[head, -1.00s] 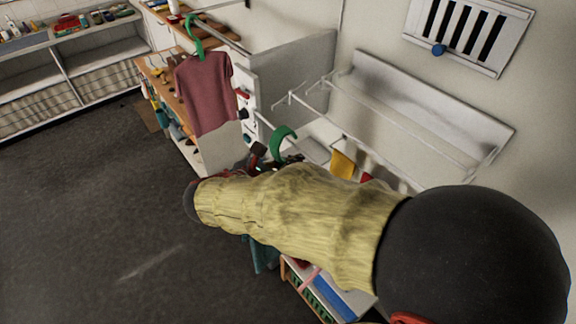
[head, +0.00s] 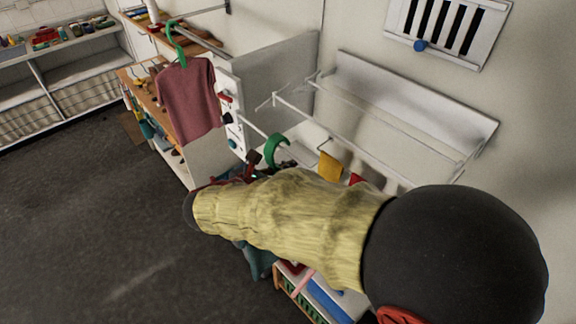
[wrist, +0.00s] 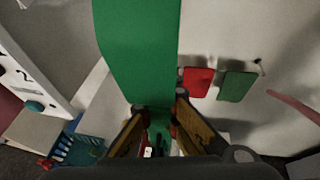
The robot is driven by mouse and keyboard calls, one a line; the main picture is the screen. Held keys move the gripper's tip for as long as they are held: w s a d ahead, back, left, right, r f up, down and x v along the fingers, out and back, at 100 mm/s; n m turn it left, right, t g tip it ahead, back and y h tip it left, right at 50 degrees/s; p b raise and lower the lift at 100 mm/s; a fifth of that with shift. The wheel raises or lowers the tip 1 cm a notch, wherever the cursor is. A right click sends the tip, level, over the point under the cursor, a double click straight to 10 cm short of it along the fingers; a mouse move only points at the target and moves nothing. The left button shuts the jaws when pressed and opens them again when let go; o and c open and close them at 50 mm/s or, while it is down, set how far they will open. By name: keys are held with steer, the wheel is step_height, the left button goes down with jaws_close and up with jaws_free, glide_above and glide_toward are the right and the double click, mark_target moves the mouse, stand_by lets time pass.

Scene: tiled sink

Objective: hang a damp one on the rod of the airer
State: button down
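My gripper (wrist: 158,120) is shut on a green hanger, whose broad green part (wrist: 138,50) rises between the fingers in the wrist view. The hanger's curved hook (head: 278,145) shows above my sleeve in the head view. A teal cloth (head: 258,262) hangs below my arm, probably the garment on this hanger; my arm hides the link. The white wall airer (head: 375,115) with its thin rods is on the right wall. The hook appears just below its left end, apart from the rods as far as I can tell.
A maroon shirt (head: 190,98) hangs on a green hanger from a rail at the back left. Yellow (head: 330,166) and red (head: 356,179) cloths hang below the airer. A grey panel (head: 270,85) stands left of it. The dark floor (head: 80,220) is clear.

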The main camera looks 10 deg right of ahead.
steer(key=c, duration=2)
jaws_free()
steer(key=shift+o, duration=0.2)
steer(key=v, duration=1.2)
steer(key=shift+s, duration=0.1)
